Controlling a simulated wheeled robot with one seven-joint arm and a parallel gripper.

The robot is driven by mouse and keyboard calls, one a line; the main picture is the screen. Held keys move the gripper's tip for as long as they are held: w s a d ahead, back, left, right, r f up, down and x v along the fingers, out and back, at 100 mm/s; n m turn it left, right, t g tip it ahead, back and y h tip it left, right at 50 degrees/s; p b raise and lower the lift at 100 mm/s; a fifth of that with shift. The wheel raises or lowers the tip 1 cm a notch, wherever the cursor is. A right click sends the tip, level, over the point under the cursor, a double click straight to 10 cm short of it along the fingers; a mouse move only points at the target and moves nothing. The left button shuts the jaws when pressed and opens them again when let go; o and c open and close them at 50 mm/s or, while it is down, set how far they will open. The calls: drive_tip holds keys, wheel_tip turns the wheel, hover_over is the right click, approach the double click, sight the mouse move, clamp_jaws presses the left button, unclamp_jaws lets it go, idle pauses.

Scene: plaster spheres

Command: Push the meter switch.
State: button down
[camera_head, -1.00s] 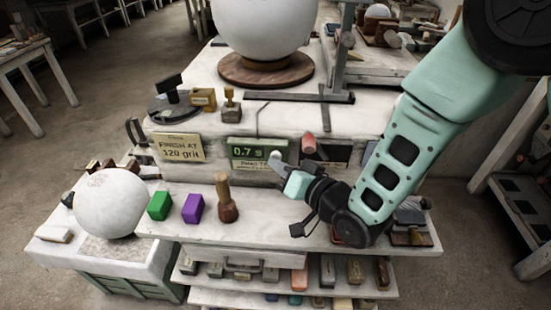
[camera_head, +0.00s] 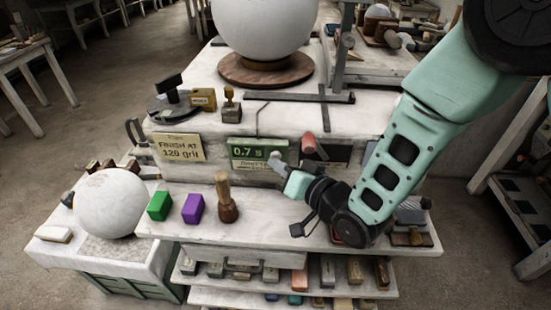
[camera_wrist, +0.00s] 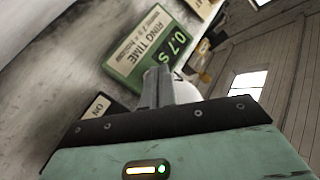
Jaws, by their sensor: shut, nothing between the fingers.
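The meter (camera_head: 246,151) is a green panel reading "0.7 s" on the front of the white block; it also shows in the wrist view (camera_wrist: 140,57) with "RING TIME" on it. A red rounded piece (camera_head: 308,143) projects from a dark plate right of the meter. A label reading "ON" (camera_wrist: 97,107) shows beside the meter in the wrist view. My gripper (camera_head: 279,162) is shut and empty, its fingertips in front of the meter's right end. A white rounded thing (camera_wrist: 187,91) is partly hidden behind the fingers in the wrist view; I cannot tell if they touch it.
A "FINISH AT 120 grit" sign (camera_head: 178,147) is left of the meter. A large sphere (camera_head: 262,25) stands above. The ledge front-centre is clear.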

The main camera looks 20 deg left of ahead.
drive_tip(key=shift+w, duration=0.15)
idle(0.3)
drive_tip(key=shift+w+a+b, duration=0.1)
drive_tip(key=shift+w+b, duration=0.2)
drive_tip(key=shift+w, duration=0.05)
drive_tip(key=shift+r, duration=0.1)
drive_tip(key=shift+s, duration=0.3)
drive_tip(key=s+d+b, duration=0.1)
drive_tip(key=s+b, duration=0.1)
drive_tip(key=s, duration=0.4)
drive_tip(key=shift+d, duration=0.3)
idle(0.5)
